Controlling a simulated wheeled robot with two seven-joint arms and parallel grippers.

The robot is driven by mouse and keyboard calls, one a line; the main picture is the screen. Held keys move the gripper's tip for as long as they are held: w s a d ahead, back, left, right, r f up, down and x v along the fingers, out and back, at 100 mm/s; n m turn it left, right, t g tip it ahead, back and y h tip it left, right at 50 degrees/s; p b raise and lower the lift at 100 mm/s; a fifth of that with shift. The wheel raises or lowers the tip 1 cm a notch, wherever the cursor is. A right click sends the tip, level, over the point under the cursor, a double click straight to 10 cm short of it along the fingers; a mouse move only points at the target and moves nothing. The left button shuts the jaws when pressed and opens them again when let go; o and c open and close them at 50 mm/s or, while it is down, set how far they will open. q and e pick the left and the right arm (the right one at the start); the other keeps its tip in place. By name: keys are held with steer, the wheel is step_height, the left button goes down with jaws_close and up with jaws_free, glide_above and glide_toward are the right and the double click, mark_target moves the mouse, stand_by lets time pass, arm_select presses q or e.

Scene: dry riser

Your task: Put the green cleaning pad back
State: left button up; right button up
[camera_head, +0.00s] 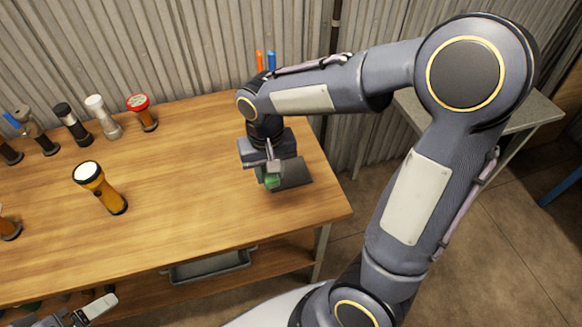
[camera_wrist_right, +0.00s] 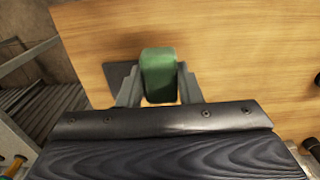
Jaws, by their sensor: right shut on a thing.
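My right gripper (camera_head: 271,174) is shut on the green cleaning pad (camera_head: 271,182) near the right end of the wooden table. In the right wrist view the pad (camera_wrist_right: 158,72) stands out between the two fingers of the gripper (camera_wrist_right: 159,92). A dark grey flat mat (camera_head: 296,173) lies on the table under and beside the pad. It also shows behind the pad in the wrist view (camera_wrist_right: 115,74). I cannot tell whether the pad touches the mat. My left gripper (camera_head: 88,312) shows only in part at the bottom left, and its opening is unclear.
A yellow flashlight (camera_head: 103,190) stands on the wooden table (camera_head: 190,200). Several more flashlights, one with a red head (camera_head: 140,110), line the back left. Orange and blue items (camera_head: 265,61) show behind my right arm. A grey tray (camera_head: 210,265) is below the tabletop. The table's middle is clear.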

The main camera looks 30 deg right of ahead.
steer(key=w+d+f, duration=0.3)
steer(key=w+d, duration=0.1)
steer(key=d, duration=0.1)
steer(key=p, duration=0.1)
glide_above(288, 173)
steer(key=f, duration=0.5)
steer(key=shift+s+a, duration=0.25)
steer(key=shift+a, duration=0.05)
steer(key=shift+w+d+f, duration=0.1)
steer(key=shift+d+f, duration=0.05)
steer(key=shift+f, duration=0.85)
steer(key=shift+w+d+f, duration=0.1)
steer(key=shift+f, duration=0.85)
steer(key=shift+f, duration=0.2)
steer(key=o, duration=1)
steer(key=shift+r, duration=0.1)
